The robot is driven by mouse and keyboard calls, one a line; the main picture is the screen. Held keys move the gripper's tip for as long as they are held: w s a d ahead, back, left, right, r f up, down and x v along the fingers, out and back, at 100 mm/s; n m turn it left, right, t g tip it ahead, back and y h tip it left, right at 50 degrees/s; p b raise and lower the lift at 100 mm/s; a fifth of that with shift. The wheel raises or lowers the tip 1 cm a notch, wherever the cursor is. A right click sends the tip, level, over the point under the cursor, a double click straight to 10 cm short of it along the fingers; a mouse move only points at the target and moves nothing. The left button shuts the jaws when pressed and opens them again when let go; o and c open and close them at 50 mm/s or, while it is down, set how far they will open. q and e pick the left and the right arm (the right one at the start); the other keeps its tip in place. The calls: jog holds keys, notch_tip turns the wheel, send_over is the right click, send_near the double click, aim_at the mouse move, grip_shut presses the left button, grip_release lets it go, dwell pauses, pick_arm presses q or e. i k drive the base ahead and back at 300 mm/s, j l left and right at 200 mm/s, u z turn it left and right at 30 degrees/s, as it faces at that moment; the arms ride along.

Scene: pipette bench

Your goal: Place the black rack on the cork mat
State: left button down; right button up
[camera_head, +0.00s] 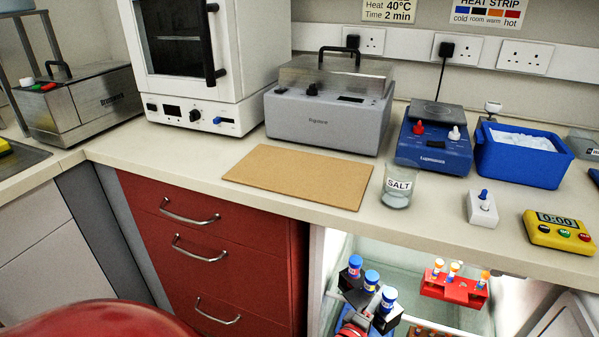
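The black rack (354,282) with blue-capped tubes shows low in the view, right of centre, in front of the lit open compartment. It sits at a slant, and its lower part is cut off or covered. The fingertips are partly hidden by the rack. The cork mat (300,177) lies flat and bare on the worktop, up and left of the rack.
A SALT jar (397,190) stands by the mat's right edge. A grey lidded bath (325,122) stands behind the mat. A red rack (452,289) with orange-capped tubes is in the compartment. A white switch box (482,208) and yellow timer (559,232) are at right.

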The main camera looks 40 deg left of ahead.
aim_at(301, 170)
jog(key=k+j, duration=0.1)
jog(key=k, duration=0.75)
